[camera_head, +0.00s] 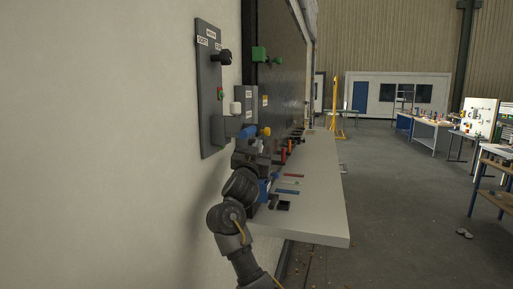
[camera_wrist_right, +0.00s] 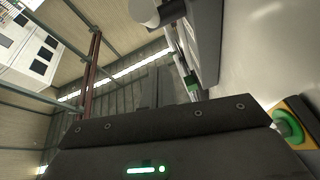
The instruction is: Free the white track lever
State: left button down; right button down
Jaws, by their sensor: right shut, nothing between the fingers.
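A white knob (camera_head: 236,107), likely the track lever's end, stands above a grey bracket on the upright grey panel (camera_head: 207,95) at the left wall. A white cylinder (camera_wrist_right: 145,12), which looks like the same knob, is cut by the top edge of the right wrist view. My right gripper (camera_wrist_right: 152,88) has its dark fingers together, with nothing between them. In the head view my right arm rises to just below the panel's bracket, and its fingertips are hard to make out among dark parts. The gripper is apart from the white knob. My left gripper is not in view.
A pale shelf (camera_head: 320,185) with several coloured handles runs along the wall. The floor (camera_head: 400,215) to the right is mostly open.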

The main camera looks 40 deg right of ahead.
jog(key=f, duration=0.1)
jog(key=w+f+p, duration=0.1)
jog(key=d+f, duration=0.1)
jog(key=shift+w+f, duration=0.2)
jog(key=shift+w, duration=0.2)
